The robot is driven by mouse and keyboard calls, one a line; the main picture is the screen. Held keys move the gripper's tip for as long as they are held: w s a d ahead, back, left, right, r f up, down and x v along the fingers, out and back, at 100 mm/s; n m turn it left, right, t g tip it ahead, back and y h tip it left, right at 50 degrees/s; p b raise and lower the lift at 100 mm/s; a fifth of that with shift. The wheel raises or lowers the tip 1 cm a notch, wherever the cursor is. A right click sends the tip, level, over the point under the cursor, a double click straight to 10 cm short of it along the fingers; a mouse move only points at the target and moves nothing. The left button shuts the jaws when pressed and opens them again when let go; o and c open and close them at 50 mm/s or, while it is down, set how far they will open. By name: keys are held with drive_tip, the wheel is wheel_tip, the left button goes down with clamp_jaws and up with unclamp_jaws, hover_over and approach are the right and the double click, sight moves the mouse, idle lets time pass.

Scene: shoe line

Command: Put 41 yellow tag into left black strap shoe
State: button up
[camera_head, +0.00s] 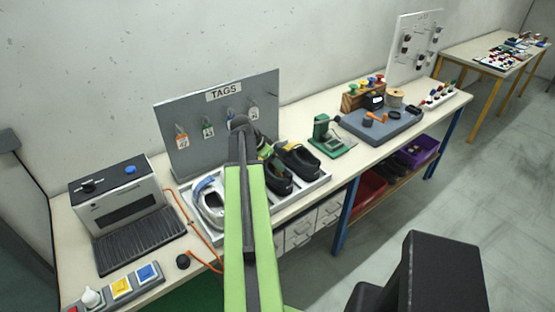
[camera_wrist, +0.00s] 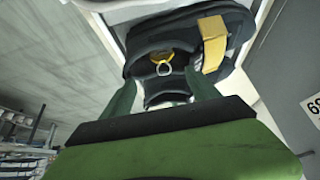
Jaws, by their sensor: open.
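In the wrist view a black strap shoe (camera_wrist: 185,30) lies just beyond my gripper (camera_wrist: 162,90), with a yellow band (camera_wrist: 212,42) across its right side. The small yellow tag (camera_wrist: 160,57) with a pale ring shows in the shoe's opening, past the fingertips; its number is not readable. My gripper's two green fingers stand apart, with nothing seen held between them. In the head view two black shoes (camera_head: 299,160) lie in a tray, the left one partly behind my arm. My arm hides the gripper there.
The grey tag board (camera_head: 176,108) stands behind the shoe tray (camera_head: 318,184), with several tags on hooks. A white-and-grey shoe (camera_head: 208,201) lies left of my arm. A machine (camera_head: 120,198) stands at left, a green device (camera_head: 323,130) at right.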

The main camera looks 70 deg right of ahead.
drive_tip(key=p+v, duration=0.7)
drive_tip(key=v, duration=0.4)
drive_tip(key=shift+p, duration=0.3)
drive_tip(key=shift+f, duration=0.15)
